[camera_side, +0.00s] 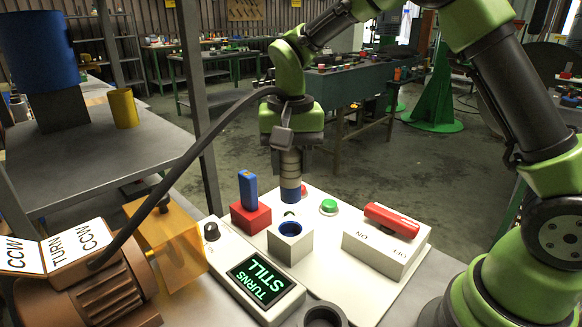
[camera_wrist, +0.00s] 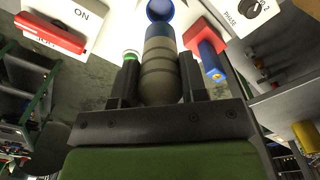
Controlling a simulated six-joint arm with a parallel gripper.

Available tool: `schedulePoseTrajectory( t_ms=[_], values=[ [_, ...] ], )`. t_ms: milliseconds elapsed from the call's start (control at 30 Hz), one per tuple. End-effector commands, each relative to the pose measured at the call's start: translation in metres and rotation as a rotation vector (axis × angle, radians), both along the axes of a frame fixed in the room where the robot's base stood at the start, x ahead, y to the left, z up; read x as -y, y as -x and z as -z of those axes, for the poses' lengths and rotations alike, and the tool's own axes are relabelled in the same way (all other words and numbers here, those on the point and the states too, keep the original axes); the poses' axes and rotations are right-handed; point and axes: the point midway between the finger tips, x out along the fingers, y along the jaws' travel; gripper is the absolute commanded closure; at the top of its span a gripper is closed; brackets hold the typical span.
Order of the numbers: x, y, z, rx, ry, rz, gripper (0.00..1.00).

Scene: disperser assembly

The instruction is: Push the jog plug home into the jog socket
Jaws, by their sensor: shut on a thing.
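My gripper (camera_side: 290,140) points straight down and is shut on the jog plug (camera_side: 290,172), a grey ribbed cylinder with a blue lower end. In the wrist view, my two dark fingers (camera_wrist: 160,85) flank the plug (camera_wrist: 160,68). The jog socket (camera_side: 290,246) is a white block with a round blue-lined opening in its top. In the side view the plug's blue end shows above the opening, with a visible gap. The blue opening also shows past the plug's tip in the wrist view (camera_wrist: 159,9). Exact sideways alignment is hard to tell.
A red block with an upright blue piece (camera_side: 249,190) stands close left of the socket. An ON/OFF box with a red lever (camera_side: 391,220) and a green button (camera_side: 328,206) are right. A display (camera_side: 262,281) reads "TURNS STILL". A dark cable (camera_side: 190,155) arches from the brown motor (camera_side: 95,295).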

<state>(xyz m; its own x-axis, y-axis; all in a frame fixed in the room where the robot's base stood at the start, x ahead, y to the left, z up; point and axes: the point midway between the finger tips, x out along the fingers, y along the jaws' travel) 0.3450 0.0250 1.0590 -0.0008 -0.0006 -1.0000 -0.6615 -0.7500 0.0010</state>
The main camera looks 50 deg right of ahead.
Motion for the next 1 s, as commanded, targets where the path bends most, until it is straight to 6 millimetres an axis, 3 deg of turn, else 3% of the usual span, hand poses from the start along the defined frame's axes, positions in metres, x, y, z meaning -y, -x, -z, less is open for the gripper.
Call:
schedulePoseTrajectory(
  t_ms=[267, 700, 1000],
  values=[
    [-0.001, 0.0, 0.006, -0.001, -0.001, -0.002, 0.9],
    [-0.001, 0.0, 0.045, -0.001, 0.0, -0.002, 0.9],
    [-0.001, 0.0, 0.058, 0.001, -0.001, -0.002, 0.9]
  ],
)
